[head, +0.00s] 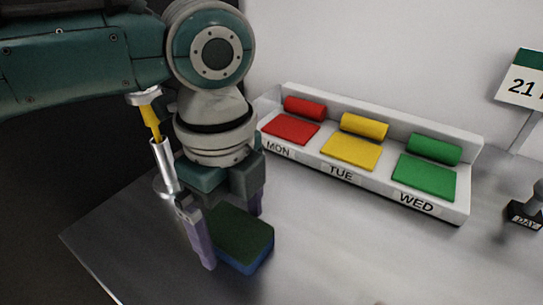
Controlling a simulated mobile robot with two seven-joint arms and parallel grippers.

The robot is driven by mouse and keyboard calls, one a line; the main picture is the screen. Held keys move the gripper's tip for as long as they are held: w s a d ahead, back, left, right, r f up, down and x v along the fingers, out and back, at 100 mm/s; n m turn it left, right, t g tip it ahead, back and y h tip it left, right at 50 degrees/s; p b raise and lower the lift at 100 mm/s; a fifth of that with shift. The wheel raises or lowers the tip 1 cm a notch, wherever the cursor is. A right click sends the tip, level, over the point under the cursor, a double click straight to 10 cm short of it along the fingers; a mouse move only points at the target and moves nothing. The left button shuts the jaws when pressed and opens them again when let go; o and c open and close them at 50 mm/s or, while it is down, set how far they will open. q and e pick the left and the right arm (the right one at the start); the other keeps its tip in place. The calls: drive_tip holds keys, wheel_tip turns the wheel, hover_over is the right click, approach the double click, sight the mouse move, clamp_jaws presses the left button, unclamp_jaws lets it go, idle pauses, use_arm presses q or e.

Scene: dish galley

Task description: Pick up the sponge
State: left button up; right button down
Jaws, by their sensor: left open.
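The sponge (241,238) lies flat on the metal counter, with a dark green top and a blue lower part. My left gripper (232,234) is open and points down at the sponge's left end. One purple finger is in front of the sponge's near left side, and the other is behind it at the far side. The near finger hides part of the sponge's left end. I cannot tell whether the fingers touch it. My right gripper is not in view.
A white holder (380,188) labelled MON, TUE and WED stands behind, with red, yellow and green pads and rolls. A dark stamp marked DAY (525,214) and a sign reading 21 (523,82) are at the right. The counter (360,255) is clear in front.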

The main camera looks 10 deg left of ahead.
use_arm(q)
drive_tip(key=shift+c, duration=0.2)
drive_tip(key=c, duration=1.2)
